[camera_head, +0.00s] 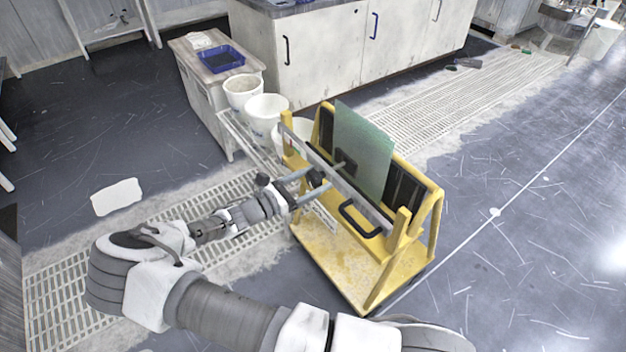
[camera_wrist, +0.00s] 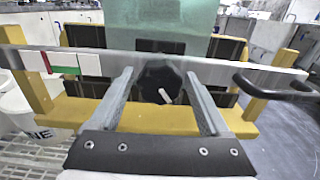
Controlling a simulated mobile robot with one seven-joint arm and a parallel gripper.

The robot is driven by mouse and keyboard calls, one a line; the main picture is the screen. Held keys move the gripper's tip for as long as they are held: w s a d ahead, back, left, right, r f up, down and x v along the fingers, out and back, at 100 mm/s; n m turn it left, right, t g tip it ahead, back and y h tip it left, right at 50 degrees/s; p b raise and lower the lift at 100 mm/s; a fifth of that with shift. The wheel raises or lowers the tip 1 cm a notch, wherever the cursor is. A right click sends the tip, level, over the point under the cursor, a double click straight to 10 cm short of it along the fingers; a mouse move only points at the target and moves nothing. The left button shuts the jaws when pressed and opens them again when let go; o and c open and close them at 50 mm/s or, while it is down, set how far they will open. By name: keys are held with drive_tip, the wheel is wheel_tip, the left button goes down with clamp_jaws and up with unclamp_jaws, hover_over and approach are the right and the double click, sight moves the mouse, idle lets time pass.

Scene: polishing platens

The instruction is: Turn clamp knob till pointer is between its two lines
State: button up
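The black clamp knob (camera_wrist: 160,80) sits on the front of a metal bar (camera_wrist: 225,72) in the wrist view. A short white pointer mark (camera_wrist: 165,95) on the knob points down and slightly right. My gripper (camera_wrist: 159,76) is open, with one finger on each side of the knob and small gaps showing. The knob (camera_head: 315,178) also shows between the fingers in the head view. A label with white, red and green patches (camera_wrist: 62,62) is on the bar to the left. I cannot make out two lines beside the knob.
The bar belongs to a yellow wheeled rack (camera_head: 345,262) holding a green glass sheet (camera_head: 362,150). A black handle (camera_head: 360,220) sticks out right of the knob. White buckets (camera_head: 266,110) stand behind left. The floor at right is clear.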

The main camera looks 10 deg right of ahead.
drive_tip(key=c, duration=1.1)
drive_tip(key=shift+m+p, duration=0.45)
drive_tip(key=shift+m, duration=1.85)
drive_tip(key=o, duration=1.3)
drive_tip(key=p+v, duration=0.2)
drive_tip(key=v, duration=1.5)
drive_tip(key=shift+s+a, duration=0.15)
drive_tip(key=shift+a, duration=0.1)
